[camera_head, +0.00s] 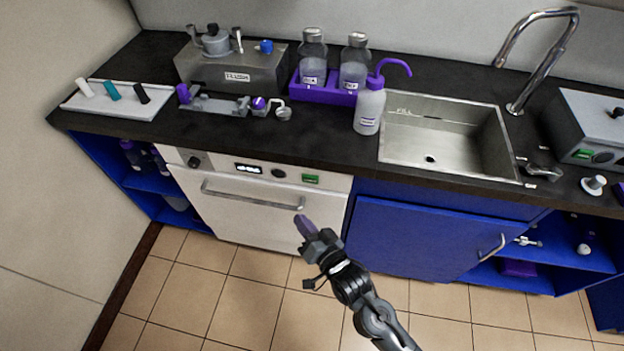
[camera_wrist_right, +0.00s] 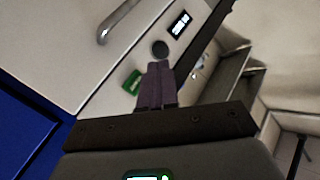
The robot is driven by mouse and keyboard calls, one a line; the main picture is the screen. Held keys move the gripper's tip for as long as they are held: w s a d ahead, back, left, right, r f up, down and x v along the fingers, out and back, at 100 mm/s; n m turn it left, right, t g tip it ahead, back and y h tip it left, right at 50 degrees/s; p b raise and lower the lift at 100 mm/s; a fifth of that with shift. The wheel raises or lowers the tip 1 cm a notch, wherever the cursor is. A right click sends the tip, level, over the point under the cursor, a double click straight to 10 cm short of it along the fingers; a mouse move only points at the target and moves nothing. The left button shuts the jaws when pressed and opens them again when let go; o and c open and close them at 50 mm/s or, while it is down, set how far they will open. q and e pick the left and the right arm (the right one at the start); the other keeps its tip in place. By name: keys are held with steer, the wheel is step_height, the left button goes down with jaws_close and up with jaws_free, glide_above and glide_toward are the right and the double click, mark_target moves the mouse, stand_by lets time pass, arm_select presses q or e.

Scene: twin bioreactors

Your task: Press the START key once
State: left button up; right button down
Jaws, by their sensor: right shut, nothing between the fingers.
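A green key (camera_head: 310,178), its lettering too small to read, sits at the right end of the white appliance's front panel (camera_head: 225,170). In the right wrist view the green key (camera_wrist_right: 131,82) is just left of my fingers. A second green key (camera_head: 582,154) is on the grey instrument at the far right. My right gripper (camera_head: 301,219) is shut and empty, its purple fingers together. In the head view it shows below the first green key, in front of the appliance door. The fingers also show in the right wrist view (camera_wrist_right: 158,68). My left gripper is not in view.
Beside the key are a dark round knob (camera_head: 278,173) and a lit display (camera_head: 248,168). A bar handle (camera_head: 250,196) sticks out below the panel. The black counter (camera_head: 325,130) overhangs it. A blue cabinet door (camera_head: 415,235) is to the right. The tiled floor is clear.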

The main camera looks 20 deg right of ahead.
mark_target(310, 179)
steer(key=w+d, duration=0.1)
steer(key=w, duration=0.1)
steer(key=w+d+b, duration=0.1)
steer(key=w+d, duration=0.1)
steer(key=w, duration=0.1)
steer(key=w+d+b, duration=0.1)
steer(key=w+d, duration=0.1)
steer(key=shift+w, duration=0.15)
stand_by(0.5)
stand_by(0.9)
stand_by(0.8)
steer(key=shift+d, duration=0.1)
steer(key=shift+w+d, duration=0.2)
steer(key=shift+w, duration=0.15)
